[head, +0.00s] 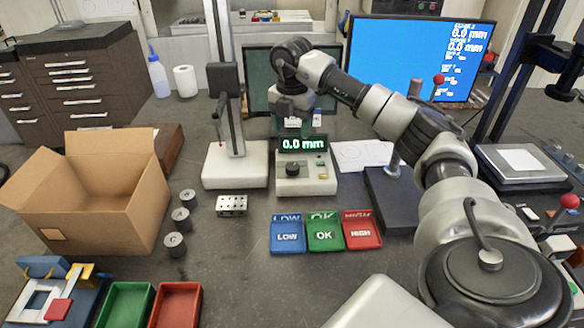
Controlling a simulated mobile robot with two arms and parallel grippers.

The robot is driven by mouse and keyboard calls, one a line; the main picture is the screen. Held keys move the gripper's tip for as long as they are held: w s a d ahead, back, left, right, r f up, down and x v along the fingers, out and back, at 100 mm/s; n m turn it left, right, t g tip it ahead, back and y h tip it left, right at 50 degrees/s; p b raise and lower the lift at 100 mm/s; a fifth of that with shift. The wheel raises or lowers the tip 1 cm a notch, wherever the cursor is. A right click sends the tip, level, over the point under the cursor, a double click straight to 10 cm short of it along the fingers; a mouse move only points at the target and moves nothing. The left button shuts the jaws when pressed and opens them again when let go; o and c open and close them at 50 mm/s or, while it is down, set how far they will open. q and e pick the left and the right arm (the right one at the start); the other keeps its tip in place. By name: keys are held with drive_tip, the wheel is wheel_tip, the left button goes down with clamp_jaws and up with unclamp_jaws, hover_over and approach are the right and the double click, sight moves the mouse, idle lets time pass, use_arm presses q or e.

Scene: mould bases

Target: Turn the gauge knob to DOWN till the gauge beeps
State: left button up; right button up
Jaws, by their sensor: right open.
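The gauge box (306,186) stands mid-table, with a green display (303,144) reading 0.0 mm. Its dark round knob (292,170) is on the front panel, at the left, with small buttons to its right. My right gripper (294,124) hangs pointing down just above and behind the display, apart from the knob. It is open, with nothing seen between its fingers; the fingertips are small and partly hidden. The gauge stand (234,163) with its upright column is just left of the gauge box. My left gripper is out of view.
LOW (287,237), OK (325,236) and HIGH (361,234) trays lie in front of the gauge. A metal block (231,206) and weights marked B, A, C (180,218) lie left. An open cardboard box (92,204) is further left. Monitors stand behind.

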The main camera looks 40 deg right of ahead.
sight(292, 167)
use_arm(q)
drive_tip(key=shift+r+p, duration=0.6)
drive_tip(key=shift+p, duration=0.4)
use_arm(e)
wheel_tip(292, 167, down, 12)
drive_tip(key=c, duration=0.9)
